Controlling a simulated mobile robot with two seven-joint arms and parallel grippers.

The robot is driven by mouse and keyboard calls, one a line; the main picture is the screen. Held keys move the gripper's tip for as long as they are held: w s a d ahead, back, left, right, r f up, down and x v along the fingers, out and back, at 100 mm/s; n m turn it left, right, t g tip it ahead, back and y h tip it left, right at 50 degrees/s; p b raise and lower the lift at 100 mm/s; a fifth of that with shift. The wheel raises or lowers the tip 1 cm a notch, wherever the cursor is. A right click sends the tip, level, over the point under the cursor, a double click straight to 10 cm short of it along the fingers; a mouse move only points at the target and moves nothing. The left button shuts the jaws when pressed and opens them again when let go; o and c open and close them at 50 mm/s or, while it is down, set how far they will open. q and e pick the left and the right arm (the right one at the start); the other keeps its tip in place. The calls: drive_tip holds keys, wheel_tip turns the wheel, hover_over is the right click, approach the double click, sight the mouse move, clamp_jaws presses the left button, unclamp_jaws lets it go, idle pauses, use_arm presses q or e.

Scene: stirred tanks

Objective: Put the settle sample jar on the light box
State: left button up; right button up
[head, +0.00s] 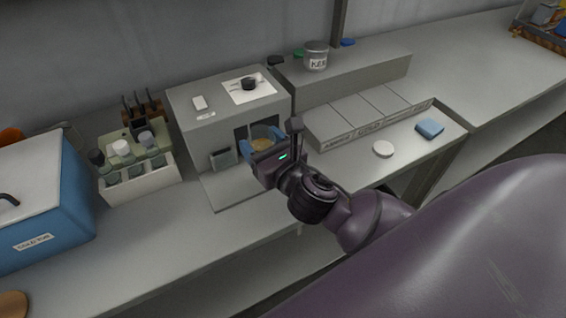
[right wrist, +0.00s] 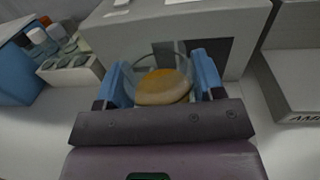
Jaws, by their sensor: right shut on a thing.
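The settle sample jar is a clear round jar with tan-orange contents (right wrist: 163,88); it also shows in the head view (head: 262,142). My right gripper (head: 262,141) is shut on it, a blue finger on each side, as the right wrist view also shows (right wrist: 164,80). The jar is in front of the dark front opening of a grey box (head: 212,127), which may be the light box; no label on it is readable. I cannot tell whether the jar touches any surface. My left gripper is not in view.
Left are a rack of capped bottles (head: 150,181) and a blue cooler (head: 70,215). Right is a low labelled stand (head: 330,133), with a white disc (head: 383,149) and a blue pad (head: 430,128) near it. A lidded tin (head: 316,55) stands on the raised shelf.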

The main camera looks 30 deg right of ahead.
drive_tip(key=shift+w+d+n+y, duration=0.25)
drive_tip(key=shift+w+n+y, duration=0.05)
drive_tip(key=shift+n+y, duration=0.1)
drive_tip(key=shift+w+d+r+n+g+y+p, duration=0.55)
drive_tip(key=shift+d+r+n+g+y+p, duration=0.55)
drive_tip(key=shift+r+n+g+y+p, duration=1.5)
drive_tip(key=shift+w+d+r+n+g+y+p, duration=0.5)
drive_tip(key=shift+d+r+n+g+y+p, duration=0.85)
drive_tip(key=shift+r+y, duration=2.5)
drive_tip(key=shift+n+t, duration=0.45)
drive_tip(key=shift+n, duration=0.2)
drive_tip(key=shift+a+f+b, duration=0.15)
drive_tip(key=shift+f+b, duration=0.05)
drive_tip(key=shift+f, duration=4.65)
drive_tip(key=shift+a+f+b, duration=0.1)
drive_tip(key=shift+f+b, duration=0.1)
drive_tip(key=shift+f, duration=4.6)
drive_tip(key=shift+f, duration=0.25)
drive_tip(key=o, duration=1.1)
